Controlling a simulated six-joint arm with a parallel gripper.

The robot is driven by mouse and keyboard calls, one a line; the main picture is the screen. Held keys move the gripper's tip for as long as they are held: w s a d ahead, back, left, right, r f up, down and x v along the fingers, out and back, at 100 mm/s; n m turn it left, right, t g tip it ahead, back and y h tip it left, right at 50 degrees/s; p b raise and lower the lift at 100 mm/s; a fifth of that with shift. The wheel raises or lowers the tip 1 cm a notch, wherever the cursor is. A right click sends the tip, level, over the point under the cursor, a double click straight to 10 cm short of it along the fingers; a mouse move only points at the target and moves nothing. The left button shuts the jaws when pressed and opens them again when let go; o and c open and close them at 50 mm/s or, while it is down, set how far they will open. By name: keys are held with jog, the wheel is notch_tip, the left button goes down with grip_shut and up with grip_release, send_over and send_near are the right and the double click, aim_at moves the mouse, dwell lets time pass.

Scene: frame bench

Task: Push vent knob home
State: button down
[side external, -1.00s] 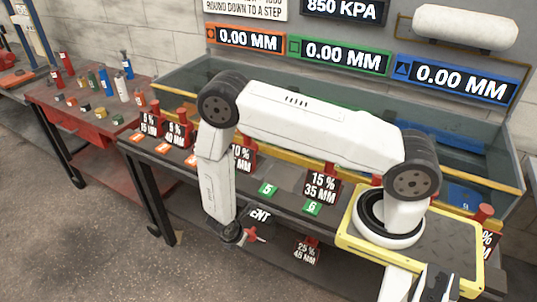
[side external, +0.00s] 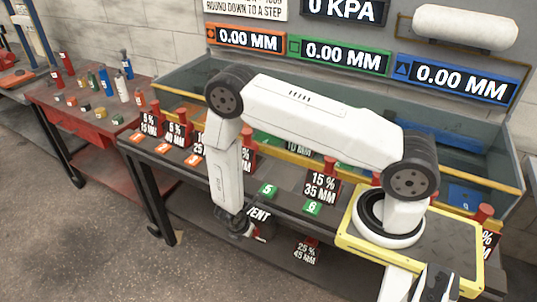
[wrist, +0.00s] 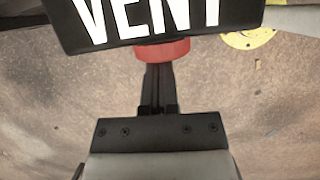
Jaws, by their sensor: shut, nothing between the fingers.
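The red vent knob (wrist: 161,50) sits directly under the black VENT sign (wrist: 160,28) in the wrist view. My gripper (wrist: 158,68) is shut and empty, with its fingertips right at the near face of the knob; they look to be touching it. In the side external view, my gripper (side external: 248,234) is low at the front of the bench, beside the VENT sign (side external: 260,218), which my arm partly covers. The knob is mostly hidden there. The pressure display (side external: 343,8) reads 0 KPA.
A 25% 45 MM block (side external: 306,251) is on the lower shelf. Three displays read 0.00 MM. The floor in front is clear.

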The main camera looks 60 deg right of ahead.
dwell(0.4)
jog(key=a+r, duration=0.7)
jog(key=r, duration=0.2)
jog(key=shift+a+r, duration=0.15)
jog(key=shift+a, duration=0.2)
jog(key=shift+w, duration=0.1)
dwell(0.5)
jog(key=s+d+r+m+t+y, duration=0.1)
jog(key=s+d+r+m, duration=0.1)
jog(key=r+m, duration=0.4)
jog(key=s+d+r+m+t+y, duration=0.1)
jog(key=s+d+r+m+y, duration=0.1)
jog(key=r+m, duration=0.3)
jog(key=s+d+r+m+y, duration=0.1)
jog(key=s+r+m, duration=0.1)
jog(key=r+m, duration=0.4)
notch_tip(320, 180, up, 4)
jog(key=shift+s+d+r+m+t, duration=0.15)
jog(key=shift+s+d+m+t, duration=0.15)
jog(key=shift+d+t, duration=0.1)
